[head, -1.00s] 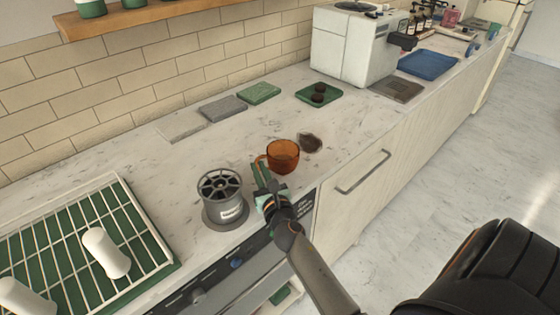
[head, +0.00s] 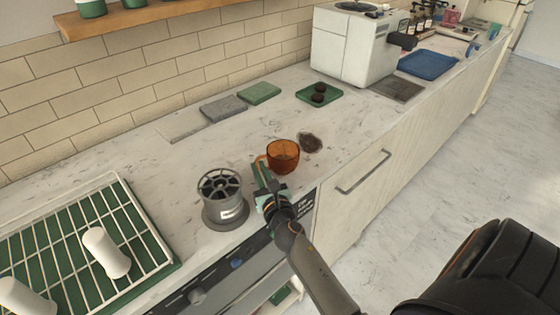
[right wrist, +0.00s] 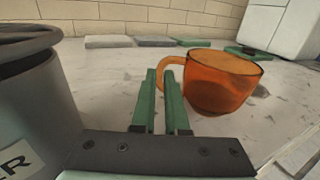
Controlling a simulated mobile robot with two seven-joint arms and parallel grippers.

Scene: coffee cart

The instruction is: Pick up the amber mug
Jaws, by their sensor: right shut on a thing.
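The amber mug (head: 284,156) is a see-through orange cup standing upright on the marble counter (head: 240,143). Its handle points left toward my right gripper. My right gripper (head: 262,172) has green fingers and reaches the mug from the front. In the right wrist view the mug (right wrist: 222,82) is right of the fingers, and the fingers (right wrist: 161,84) are shut on its handle, with only a narrow gap between them. My left gripper is not in view.
A grey cylindrical rinser (head: 224,202) stands close to the left of my right gripper. A drying rack (head: 75,235) with white cups is at the left. A green tray (head: 330,98) and a white machine (head: 348,50) are farther back.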

